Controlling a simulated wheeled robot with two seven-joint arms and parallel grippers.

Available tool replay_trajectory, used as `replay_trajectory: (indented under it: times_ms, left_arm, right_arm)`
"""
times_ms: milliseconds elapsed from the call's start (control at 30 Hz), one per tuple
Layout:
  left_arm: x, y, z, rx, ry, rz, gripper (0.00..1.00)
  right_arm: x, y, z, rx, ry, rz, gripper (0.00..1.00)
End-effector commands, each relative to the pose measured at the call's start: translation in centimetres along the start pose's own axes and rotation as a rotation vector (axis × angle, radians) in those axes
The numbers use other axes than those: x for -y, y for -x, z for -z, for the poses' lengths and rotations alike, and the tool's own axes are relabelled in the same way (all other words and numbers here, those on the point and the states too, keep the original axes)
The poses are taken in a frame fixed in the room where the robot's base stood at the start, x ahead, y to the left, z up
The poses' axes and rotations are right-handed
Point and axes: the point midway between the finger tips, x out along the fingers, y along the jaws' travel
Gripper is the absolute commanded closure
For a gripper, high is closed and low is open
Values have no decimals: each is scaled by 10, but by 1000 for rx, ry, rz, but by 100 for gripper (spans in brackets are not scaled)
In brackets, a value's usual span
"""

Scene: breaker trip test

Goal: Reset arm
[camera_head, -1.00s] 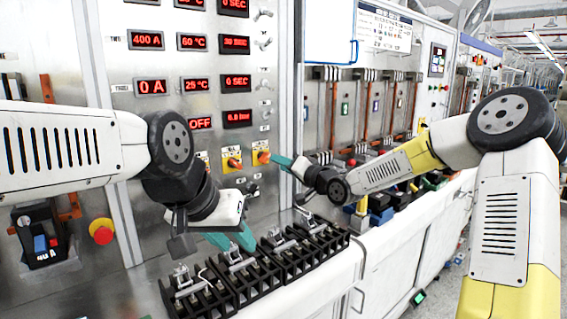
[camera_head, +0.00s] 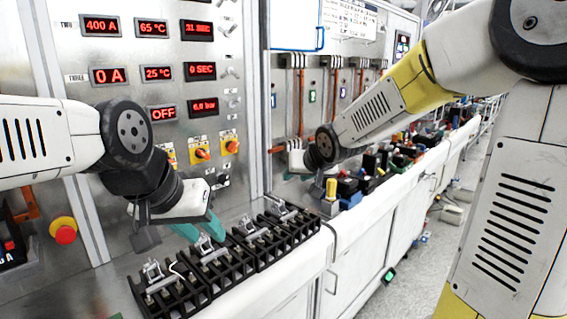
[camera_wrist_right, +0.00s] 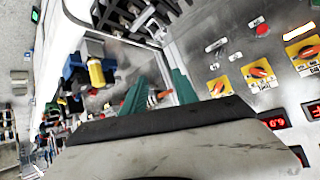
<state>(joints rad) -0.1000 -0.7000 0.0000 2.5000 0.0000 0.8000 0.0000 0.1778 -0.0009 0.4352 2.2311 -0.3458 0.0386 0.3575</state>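The control panel (camera_head: 110,125) stands behind the bench, with lit red displays reading 400 A, 65 °C, 0 A, 25 °C and OFF. Orange rotary switches (camera_head: 231,146) on yellow plates sit below the displays. My left gripper (camera_head: 203,232) is just above a row of black terminal blocks (camera_head: 172,297); its teal fingers are spread with nothing visible between them. My right gripper (camera_head: 289,176) is right of the switches, partly hidden behind its own wrist. In the right wrist view its teal fingers (camera_wrist_right: 156,92) are apart and empty, beside the panel's switches (camera_wrist_right: 258,72).
A red emergency button (camera_head: 65,234) is at the left. A yellow-topped part (camera_head: 331,188) and other small parts crowd the bench right of my right gripper.

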Motion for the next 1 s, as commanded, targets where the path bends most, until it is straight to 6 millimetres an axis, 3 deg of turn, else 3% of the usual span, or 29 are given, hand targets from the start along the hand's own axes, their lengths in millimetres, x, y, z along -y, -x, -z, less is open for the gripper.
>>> replay_trajectory:
  times_ms: [33,233,400,500,700,1000]
  left_arm:
    - [0,0,0,0,0,0,64]
    - [0,0,0,0,0,0,64]
    - [0,0,0,0,0,0,64]
    - [0,0,0,0,0,0,64]
    - [0,0,0,0,0,0,64]
    - [0,0,0,0,0,0,64]
  right_arm:
    - [-9,22,-6,18,10,-43,65]
    - [-40,101,-48,129,0,-162,65]
    - [-50,164,-95,220,-45,-178,65]
    - [-48,192,-122,267,-72,-155,65]
    - [-42,222,-155,322,-103,-102,65]
    - [-41,226,-161,334,-106,-90,65]
